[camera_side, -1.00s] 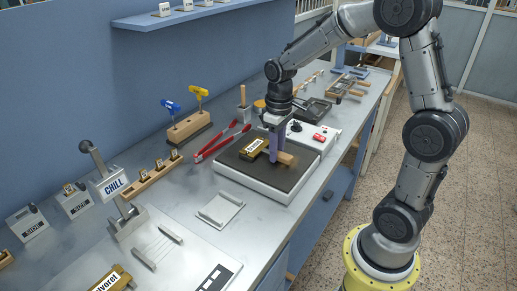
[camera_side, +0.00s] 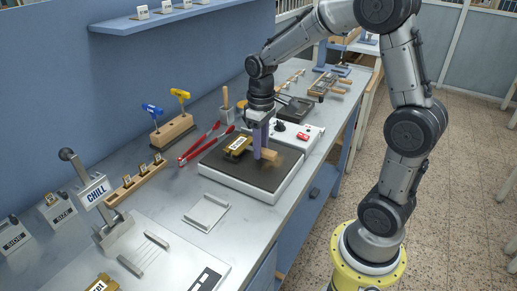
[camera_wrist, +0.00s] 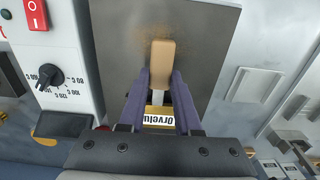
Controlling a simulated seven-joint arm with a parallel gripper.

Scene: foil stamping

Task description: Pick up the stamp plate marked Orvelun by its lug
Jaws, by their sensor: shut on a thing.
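The stamp plate (camera_side: 238,146) is a brass-coloured block with a white label and a pale wooden handle (camera_side: 270,155). In the wrist view its label (camera_wrist: 159,119) reads "Orvelu", with the end hidden by a finger. My gripper (camera_side: 259,156) points down over the hot plate's dark top (camera_side: 230,171).
The hot plate's control box (camera_side: 292,133) with knob and red switch stands behind. Red tongs (camera_side: 200,146) lie to the left. A small empty tray (camera_side: 206,212) is in front. Another labelled plate (camera_side: 101,284) lies at the near edge.

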